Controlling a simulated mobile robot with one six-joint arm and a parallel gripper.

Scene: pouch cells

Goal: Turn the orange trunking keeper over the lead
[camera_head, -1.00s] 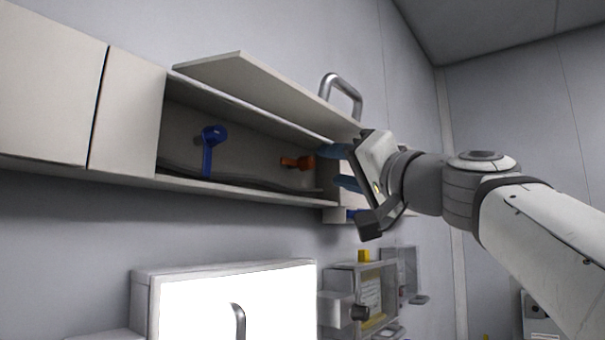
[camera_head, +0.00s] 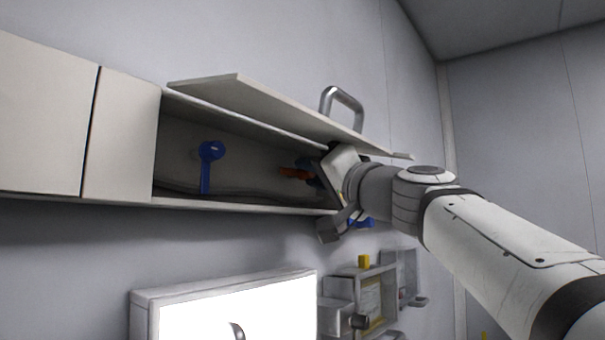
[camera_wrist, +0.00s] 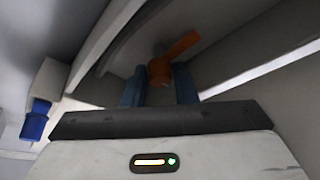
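The orange trunking keeper (camera_head: 294,173) is inside the open trunking (camera_head: 245,203). In the head view it lies about level, its free end pointing left and its other end hidden by my gripper. In the wrist view the keeper (camera_wrist: 180,52) slants up and right from its round end, which appears between my two blue fingertips. My gripper (camera_wrist: 159,86) is open around that end; contact cannot be told. The dark lead (camera_head: 180,189) runs low along the inside of the trunking, and its right part is hidden.
A blue keeper (camera_head: 206,168) hangs downward farther left in the trunking. The raised lid (camera_head: 255,102) with a metal handle (camera_head: 341,102) is just above my gripper. A blue part on a pale block (camera_wrist: 36,118) is left in the wrist view. A white cabinet (camera_head: 225,305) stands below.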

